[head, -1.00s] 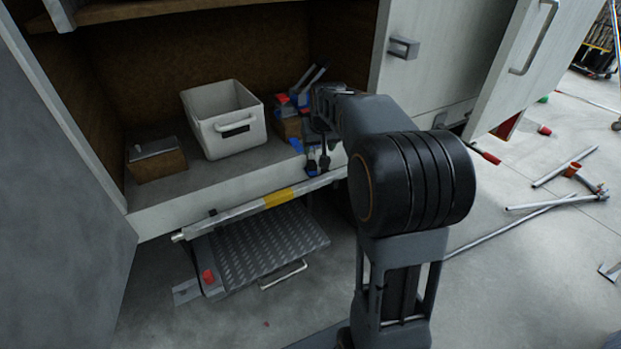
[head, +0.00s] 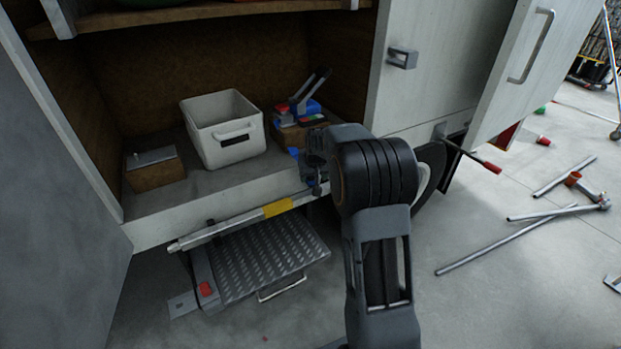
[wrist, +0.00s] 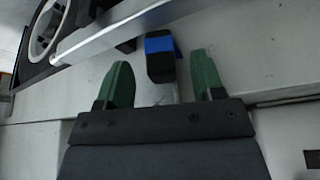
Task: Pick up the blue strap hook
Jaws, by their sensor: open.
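In the wrist view my gripper (wrist: 162,64) is open, its two green fingers spread apart. A small block with a blue band and black ends, probably the blue strap hook (wrist: 159,45), lies just beyond and between the fingertips. A short pale metal piece runs from it back between the fingers. I cannot tell whether a finger touches it. In the head view my gripper (head: 314,172) is dark and partly hidden by my arm, at the front edge of the lower shelf.
A white bin (head: 205,145) and a wooden box (head: 155,175) stand on the shelf (head: 190,198). A pole with a yellow band (head: 278,207) runs below the shelf edge. Loose pipes (head: 505,240) lie on the floor at right.

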